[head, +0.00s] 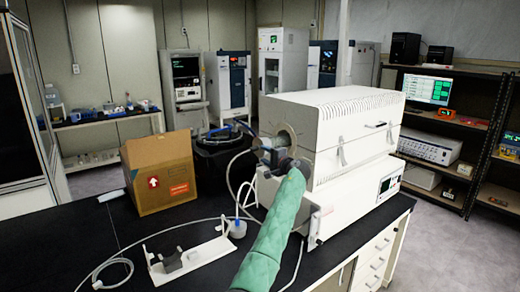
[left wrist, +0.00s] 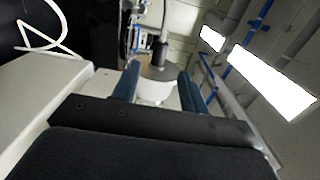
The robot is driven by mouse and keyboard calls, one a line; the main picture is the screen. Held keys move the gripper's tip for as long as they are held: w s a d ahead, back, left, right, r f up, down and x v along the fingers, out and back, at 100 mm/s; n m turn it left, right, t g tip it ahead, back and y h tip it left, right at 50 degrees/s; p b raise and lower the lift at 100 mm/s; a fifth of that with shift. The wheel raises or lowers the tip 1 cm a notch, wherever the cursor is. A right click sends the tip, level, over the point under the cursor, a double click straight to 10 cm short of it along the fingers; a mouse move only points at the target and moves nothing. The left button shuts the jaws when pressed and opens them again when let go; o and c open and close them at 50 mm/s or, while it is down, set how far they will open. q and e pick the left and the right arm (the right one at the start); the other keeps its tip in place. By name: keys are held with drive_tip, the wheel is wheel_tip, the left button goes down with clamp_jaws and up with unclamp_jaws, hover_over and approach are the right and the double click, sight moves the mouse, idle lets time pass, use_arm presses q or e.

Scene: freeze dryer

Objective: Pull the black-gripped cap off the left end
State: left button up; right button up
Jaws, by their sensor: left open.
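The white box-shaped machine (head: 340,125) stands on the black table, with a round metal end fitting (head: 266,144) on its left end. My left gripper (head: 280,153) is at this end, at the tip of my green-sleeved arm, and partly covers the fitting. In the left wrist view, its two blue fingers (left wrist: 157,88) are apart, with a pale round cap (left wrist: 152,90) with a dark grey top part showing between and beyond them. I cannot tell whether the fingers touch it. A black grip on the cap is not clear. My right gripper is not in view.
A cardboard box (head: 160,172) stands on the table at left. A white stand with a black holder (head: 182,262) lies in front, with a thin hose (head: 135,243) looping beside it. The black tabletop (head: 75,235) is clear at left.

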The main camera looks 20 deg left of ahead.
sight(255, 150)
use_arm(q)
drive_tip(key=shift+x, duration=2.7)
drive_tip(key=shift+w+a+f, duration=0.15)
drive_tip(key=shift+w+a, duration=0.05)
drive_tip(key=shift+a, duration=0.05)
drive_tip(key=shift+w+a+b, duration=0.1)
drive_tip(key=shift+a+b, duration=0.1)
drive_tip(key=shift+b, duration=0.2)
drive_tip(key=shift+b+x, duration=0.7)
drive_tip(key=shift+x, duration=0.1)
drive_tip(key=shift+w+a+b, duration=0.35)
drive_tip(key=shift+a, duration=0.1)
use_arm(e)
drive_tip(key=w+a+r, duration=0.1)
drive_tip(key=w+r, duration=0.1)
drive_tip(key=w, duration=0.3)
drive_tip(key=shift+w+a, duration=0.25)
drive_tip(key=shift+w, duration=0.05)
use_arm(q)
drive_tip(key=shift+c, duration=0.2)
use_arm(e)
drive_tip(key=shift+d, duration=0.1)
